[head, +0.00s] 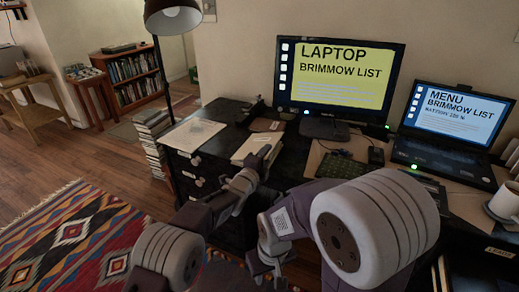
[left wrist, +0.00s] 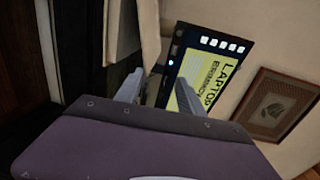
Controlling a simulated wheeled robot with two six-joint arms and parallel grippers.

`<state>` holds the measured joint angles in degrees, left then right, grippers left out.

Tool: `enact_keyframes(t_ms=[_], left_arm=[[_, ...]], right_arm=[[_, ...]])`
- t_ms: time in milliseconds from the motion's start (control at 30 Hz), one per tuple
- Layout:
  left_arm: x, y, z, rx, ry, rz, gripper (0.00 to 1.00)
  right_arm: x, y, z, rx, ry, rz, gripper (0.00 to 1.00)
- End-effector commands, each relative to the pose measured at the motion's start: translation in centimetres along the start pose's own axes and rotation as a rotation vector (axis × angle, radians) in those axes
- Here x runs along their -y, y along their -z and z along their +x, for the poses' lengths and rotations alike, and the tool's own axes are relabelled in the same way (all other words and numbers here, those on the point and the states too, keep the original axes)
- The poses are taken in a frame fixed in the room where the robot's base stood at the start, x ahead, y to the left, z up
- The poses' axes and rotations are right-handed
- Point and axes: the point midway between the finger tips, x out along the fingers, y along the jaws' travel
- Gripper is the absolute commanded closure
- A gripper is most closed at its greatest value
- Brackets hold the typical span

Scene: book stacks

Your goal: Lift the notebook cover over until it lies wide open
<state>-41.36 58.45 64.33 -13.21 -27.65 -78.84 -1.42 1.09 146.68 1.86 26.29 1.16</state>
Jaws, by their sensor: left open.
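The notebook (head: 250,145) is a pale beige block on the dark desk, left of the monitor. My left gripper (head: 262,156) is at its near right edge, and its fingers partly hide that edge. In the left wrist view, the open fingers (left wrist: 158,92) reach toward a pale flap (left wrist: 150,35), which looks like the cover. The flap's near end lies between the fingertips; I cannot tell whether they touch it. A flatter pale panel (left wrist: 120,32) lies beside it. My right gripper (head: 268,270) is low in the head view, well apart from the notebook, its fingers unclear.
A lamp (head: 172,17) and a floor book stack (head: 152,140) stand beside the desk.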

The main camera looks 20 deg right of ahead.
Motion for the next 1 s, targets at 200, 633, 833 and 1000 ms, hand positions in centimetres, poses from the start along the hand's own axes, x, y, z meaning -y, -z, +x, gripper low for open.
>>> enact_keyframes(t_ms=[200,633,833,1000], left_arm=[[0.5,-0.1,0.0,0.0,0.0,0.0,0.55],[2.6,-0.8,-0.2,0.0,0.001,0.001,0.55],[2.6,-0.9,-0.2,-0.001,0.0,0.001,0.55],[2.8,-1.0,-0.3,0.0,0.0,0.001,0.55]], right_arm=[[0.0,0.0,-0.3,0.0,0.0,0.0,0.64],[0.0,0.2,-1.8,0.0,0.0,0.0,0.64],[0.0,0.2,-1.8,0.0,0.0,0.0,0.64],[0.0,0.2,-1.9,0.0,0.0,0.0,0.64]])
